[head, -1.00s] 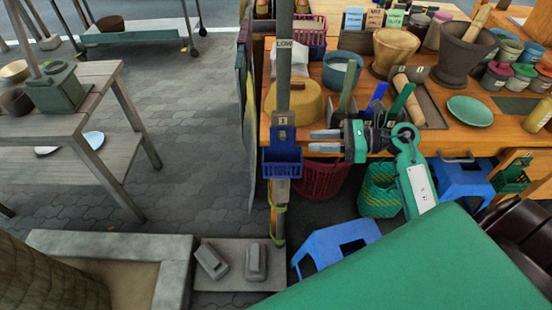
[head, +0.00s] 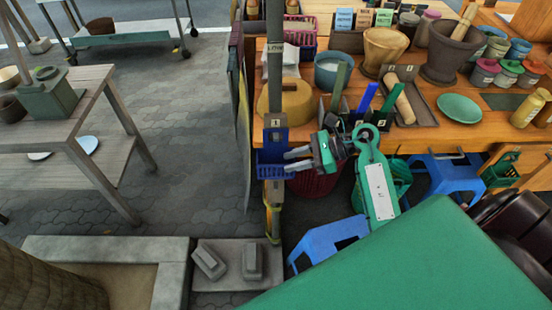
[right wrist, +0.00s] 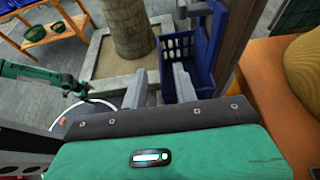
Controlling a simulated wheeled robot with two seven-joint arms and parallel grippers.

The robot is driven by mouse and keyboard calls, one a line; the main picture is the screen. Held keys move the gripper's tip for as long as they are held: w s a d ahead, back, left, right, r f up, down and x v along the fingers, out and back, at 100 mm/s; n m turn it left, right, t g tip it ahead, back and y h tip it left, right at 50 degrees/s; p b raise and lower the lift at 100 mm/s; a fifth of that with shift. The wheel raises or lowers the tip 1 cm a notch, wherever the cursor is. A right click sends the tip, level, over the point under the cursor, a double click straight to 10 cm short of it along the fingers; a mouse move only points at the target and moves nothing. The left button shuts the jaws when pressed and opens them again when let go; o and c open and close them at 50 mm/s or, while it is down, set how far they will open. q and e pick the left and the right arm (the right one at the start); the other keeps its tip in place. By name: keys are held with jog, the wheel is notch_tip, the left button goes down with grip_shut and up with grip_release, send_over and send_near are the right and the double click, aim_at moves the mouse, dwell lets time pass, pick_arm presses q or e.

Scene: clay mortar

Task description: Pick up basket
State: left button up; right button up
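A small blue slatted basket (head: 270,168) hangs on the post in front of the wooden table. It also shows in the right wrist view (right wrist: 178,48), upright against the post with its open top up. My right gripper (head: 287,160) is just right of it in the head view, pointing left at its rim. Its two fingers are apart. In the right wrist view, one finger overlaps the basket and the other is to its left; I cannot tell whether they touch it. A green arm (right wrist: 35,78) in the right wrist view looks like my left arm; its finger state is unclear.
The post (head: 274,100) stands beside the wooden table (head: 470,138), which is crowded with pots and jars. A dark red basket (head: 318,184) and blue stools (head: 325,240) are below. Two grey blocks lie on a slab (head: 238,282).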

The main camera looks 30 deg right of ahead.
aim_at(280, 165)
jog(key=shift+w+a+f, duration=0.1)
jog(key=shift+w+a, duration=0.15)
jog(key=shift+a, duration=0.25)
jog(key=p+x, duration=0.1)
jog(key=x, duration=0.2)
jog(key=shift+w+a+f+p, duration=0.2)
jog(key=shift+a+f+p, duration=0.1)
jog(key=shift+a, duration=0.15)
pick_arm(q)
jog(key=shift+s+a+r, duration=0.1)
jog(key=shift+s+a, duration=0.1)
jog(key=shift+s, duration=0.8)
pick_arm(e)
grip_shut()
pick_arm(q)
jog(key=shift+w+d, duration=0.1)
jog(key=shift+d, duration=0.1)
